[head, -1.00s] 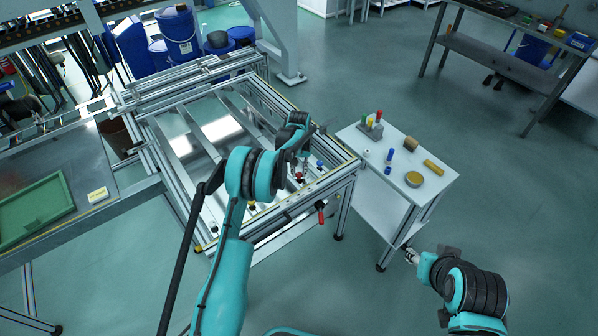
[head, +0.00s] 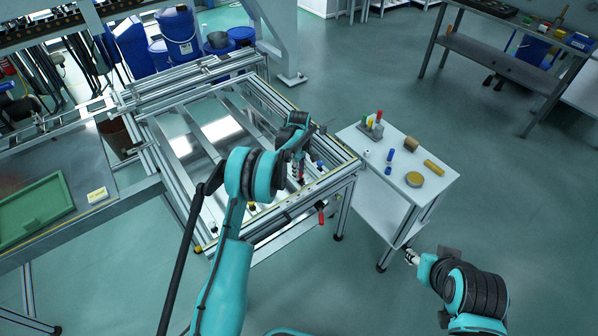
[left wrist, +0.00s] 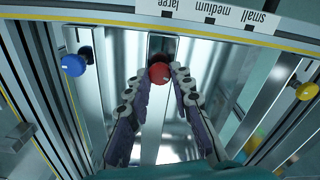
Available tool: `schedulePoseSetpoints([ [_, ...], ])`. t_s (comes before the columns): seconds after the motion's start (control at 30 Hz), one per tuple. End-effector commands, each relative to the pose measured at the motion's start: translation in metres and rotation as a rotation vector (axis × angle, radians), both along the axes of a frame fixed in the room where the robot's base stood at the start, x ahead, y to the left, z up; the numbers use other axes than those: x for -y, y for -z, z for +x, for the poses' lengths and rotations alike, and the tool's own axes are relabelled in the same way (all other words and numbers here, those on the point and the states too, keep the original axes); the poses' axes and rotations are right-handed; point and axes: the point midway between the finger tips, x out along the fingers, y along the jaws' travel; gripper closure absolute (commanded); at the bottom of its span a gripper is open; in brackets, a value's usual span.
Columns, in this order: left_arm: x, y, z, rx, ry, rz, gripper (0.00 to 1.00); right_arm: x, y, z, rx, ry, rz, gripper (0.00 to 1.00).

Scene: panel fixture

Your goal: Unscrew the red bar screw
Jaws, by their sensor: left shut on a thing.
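The red bar screw (left wrist: 159,73) has a round red knob and sits on a metal bar of the panel frame. In the left wrist view my left gripper (left wrist: 160,76) has its two fingers on either side of the knob, shut on it at the tips. In the head view the left gripper (head: 301,174) points down over the right part of the frame, and its fingers partly hide the screw. My right gripper (head: 411,256) is empty-looking and low beside the small white table; its finger opening is too small to judge.
A blue knob (left wrist: 73,65) and a yellow knob (left wrist: 307,91) sit on neighbouring bars. A strip labelled large, medium, small (left wrist: 215,14) runs along the frame edge. The white side table (head: 385,200) holds several small parts. A red-handled piece (head: 320,214) hangs at the frame's front.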

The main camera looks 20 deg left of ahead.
Motion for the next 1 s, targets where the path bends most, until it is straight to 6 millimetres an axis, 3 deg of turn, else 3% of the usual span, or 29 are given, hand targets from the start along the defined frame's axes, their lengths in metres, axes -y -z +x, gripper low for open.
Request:
schedulePoseSetpoints([
  [0.5, -0.0001, 0.0001, -0.0002, 0.0, -0.434, 0.0, 1.0, 0.0, 0.0011, 0.0, 0.0, 0.0, 0.0, 0.6],
  [1.0, -0.0001, 0.0001, -0.0002, 0.0, -0.598, 0.0, 1.0, 0.0, 0.0014, 0.0, 0.0, 0.0, 0.0, 0.6],
])
